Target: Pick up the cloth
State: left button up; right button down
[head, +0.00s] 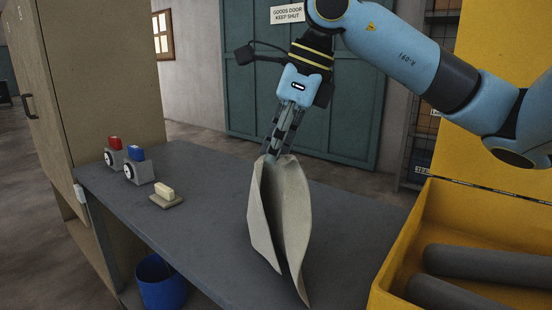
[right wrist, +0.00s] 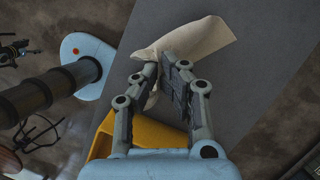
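The cream cloth (head: 277,215) hangs in long folds from my right gripper (head: 272,156), over the grey table (head: 215,165) in the head view. The fingers are shut on its top edge. I cannot tell whether its lowest corner touches the table. In the right wrist view the cloth (right wrist: 195,40) spreads beyond the fingertips of the right gripper (right wrist: 166,62), which pinch one end of it. My left gripper is not in view.
Two small grey devices with a red top (head: 115,143) and a blue top (head: 137,153) stand on the table's left, near a small block on a brush-like base (head: 166,192). A yellow box (head: 425,220) with dark cylinders is at right. A blue bucket (head: 160,283) is below the table.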

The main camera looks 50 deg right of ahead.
notch_tip(320, 180, up, 17)
jog(key=p, duration=1.1)
jog(key=shift+f, duration=0.1)
